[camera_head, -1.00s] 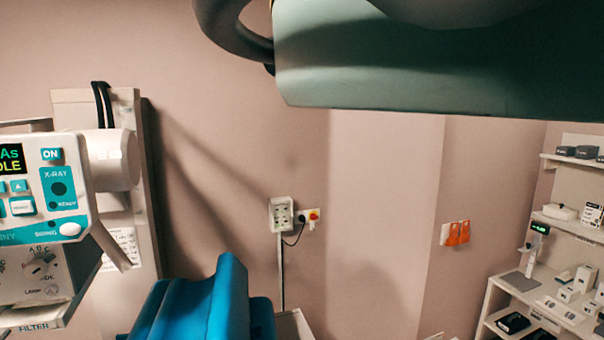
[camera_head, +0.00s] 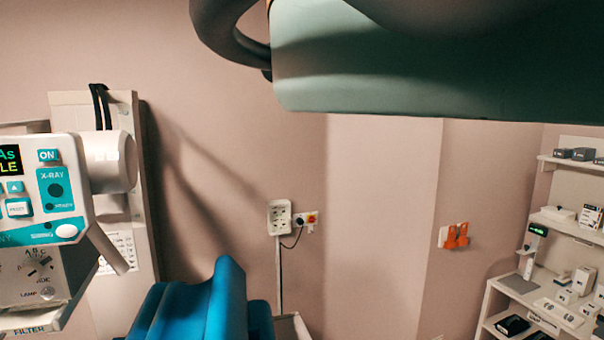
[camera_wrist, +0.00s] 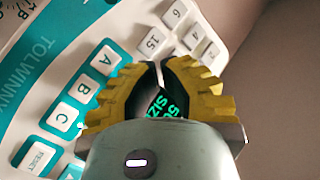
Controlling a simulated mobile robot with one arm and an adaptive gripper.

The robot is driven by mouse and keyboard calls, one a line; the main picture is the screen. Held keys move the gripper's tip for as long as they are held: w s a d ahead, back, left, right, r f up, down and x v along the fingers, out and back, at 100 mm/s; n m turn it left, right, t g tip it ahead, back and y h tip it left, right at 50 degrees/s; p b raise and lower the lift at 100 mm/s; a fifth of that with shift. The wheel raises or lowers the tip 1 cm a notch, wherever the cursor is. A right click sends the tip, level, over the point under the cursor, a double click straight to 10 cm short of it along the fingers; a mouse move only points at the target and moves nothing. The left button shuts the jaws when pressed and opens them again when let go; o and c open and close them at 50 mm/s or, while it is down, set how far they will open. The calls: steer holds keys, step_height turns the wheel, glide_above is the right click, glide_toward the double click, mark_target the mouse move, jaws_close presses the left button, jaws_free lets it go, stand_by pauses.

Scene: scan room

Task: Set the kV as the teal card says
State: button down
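The white and teal control panel (camera_head: 50,190) is cut off by the left edge of the head view. Its dark display (camera_head: 11,160) shows only parts of words, and an ON button (camera_head: 48,155) is beside it. In the wrist view, my gripper (camera_wrist: 161,68) is over the panel with its yellow, dark-lined fingertips almost together and nothing visibly held. Green display text (camera_wrist: 165,105) shows between the fingers, partly hidden. Buttons A (camera_wrist: 105,60), B (camera_wrist: 87,88) and C (camera_wrist: 62,117) lie left of the gripper. No teal card or kV reading can be made out.
A blue padded chair (camera_head: 205,305) stands below the wall socket (camera_head: 280,216). Shelves (camera_head: 560,290) with small boxes and devices are at the right. A large green-grey part (camera_head: 420,75) covers the top of the head view.

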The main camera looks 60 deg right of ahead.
steer(key=shift+s+a, duration=0.45)
steer(key=shift+s, duration=0.05)
steer(key=shift+s+a+b, duration=0.1)
steer(key=shift+b, duration=0.2)
steer(key=shift+s+a+b, duration=0.35)
steer(key=shift+s+a, duration=0.35)
steer(key=shift+s, duration=0.3)
steer(key=shift+s+a+b, duration=0.3)
steer(key=shift+s+a, duration=0.4)
steer(key=shift+s, duration=0.25)
